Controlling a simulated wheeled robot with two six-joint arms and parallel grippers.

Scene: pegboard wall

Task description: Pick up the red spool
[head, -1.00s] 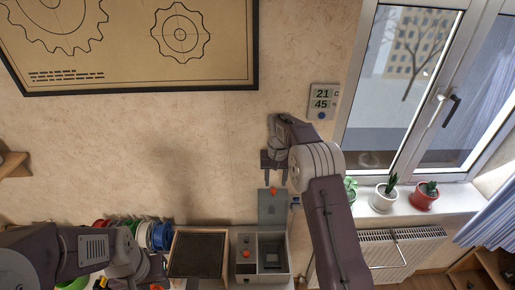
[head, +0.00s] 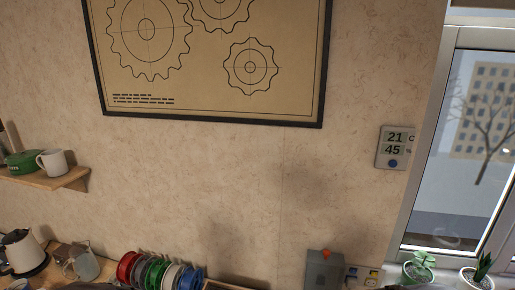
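The red spool (head: 126,268) stands at the left end of a row of spools at the bottom of the head view. It is upright, with a green spool pressed close on its right. Its lower part is near the bottom edge of the picture. Neither of my grippers shows in this view. Only dark slivers, perhaps of my arms, show along the bottom edge, so I cannot tell how far the grippers are from the spool.
Beside it are a green spool (head: 148,272), a white spool (head: 171,276) and a blue spool (head: 191,279). A kettle (head: 22,252) and a clear jug (head: 82,263) stand to the left. A wooden shelf (head: 62,180) holds a white mug (head: 52,162).

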